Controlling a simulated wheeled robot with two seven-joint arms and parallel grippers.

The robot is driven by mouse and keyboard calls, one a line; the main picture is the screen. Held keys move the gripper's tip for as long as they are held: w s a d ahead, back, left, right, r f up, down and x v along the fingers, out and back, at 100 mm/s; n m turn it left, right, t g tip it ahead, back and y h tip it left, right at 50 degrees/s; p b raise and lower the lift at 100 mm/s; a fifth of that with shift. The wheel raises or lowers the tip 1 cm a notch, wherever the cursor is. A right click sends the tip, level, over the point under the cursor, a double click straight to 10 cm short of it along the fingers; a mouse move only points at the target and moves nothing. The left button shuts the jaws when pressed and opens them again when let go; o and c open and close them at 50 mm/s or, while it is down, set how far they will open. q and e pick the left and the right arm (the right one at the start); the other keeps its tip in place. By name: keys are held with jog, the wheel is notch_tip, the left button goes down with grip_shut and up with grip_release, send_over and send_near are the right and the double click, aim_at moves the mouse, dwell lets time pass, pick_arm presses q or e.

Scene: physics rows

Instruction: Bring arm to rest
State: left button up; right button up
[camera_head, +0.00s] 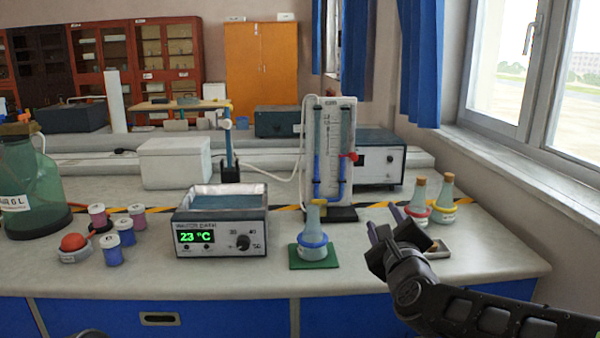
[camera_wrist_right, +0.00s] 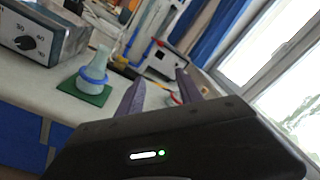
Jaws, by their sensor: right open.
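My right gripper (camera_head: 384,222) is open with nothing between its fingers. It hovers over the front right of the bench, its arm coming in from the lower right. In the right wrist view its two purple-grey fingers (camera_wrist_right: 160,80) stand apart. Left of it, a conical flask with a blue ring (camera_head: 313,238) stands upright on a green mat (camera_head: 310,262); the flask also shows in the right wrist view (camera_wrist_right: 94,72). The gripper is apart from this flask. My left gripper does not show.
Two corked flasks (camera_head: 419,198) (camera_head: 444,200) stand just beyond the right gripper, near a small flat tray (camera_head: 437,250). A water bath reading 23 °C (camera_head: 220,238), a manometer stand (camera_head: 330,150) and several small jars (camera_head: 123,230) occupy the bench. The front right corner is clear.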

jog(key=s+a+f+n+g+y, duration=0.1)
jog(key=s+a+f+n+g, duration=0.1)
jog(key=f+n, duration=0.6)
jog(key=s+a+f+n+g+y, duration=0.1)
jog(key=s+a+f+n+g, duration=0.3)
jog(key=f, duration=0.9)
jog(key=f+n+g+y, duration=0.1)
jog(key=f+n, duration=0.6)
jog(key=f, duration=0.3)
jog(key=s+a+f+n+g+y, duration=0.15)
jog(key=s+f+n+g, duration=0.35)
jog(key=s+f, duration=0.9)
jog(key=s+a+f+n+g, duration=0.15)
jog(key=s+f+g, duration=0.35)
jog(key=s+f, duration=1.05)
pick_arm(q)
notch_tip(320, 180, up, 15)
jog(key=p, duration=1.4)
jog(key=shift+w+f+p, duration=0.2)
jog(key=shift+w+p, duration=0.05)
jog(key=shift+p, duration=0.05)
pick_arm(e)
notch_tip(320, 180, up, 17)
jog(key=shift+s+a+f, duration=0.15)
jog(key=shift+s+a, duration=0.15)
jog(key=shift+a, duration=0.05)
jog(key=shift+m, duration=0.25)
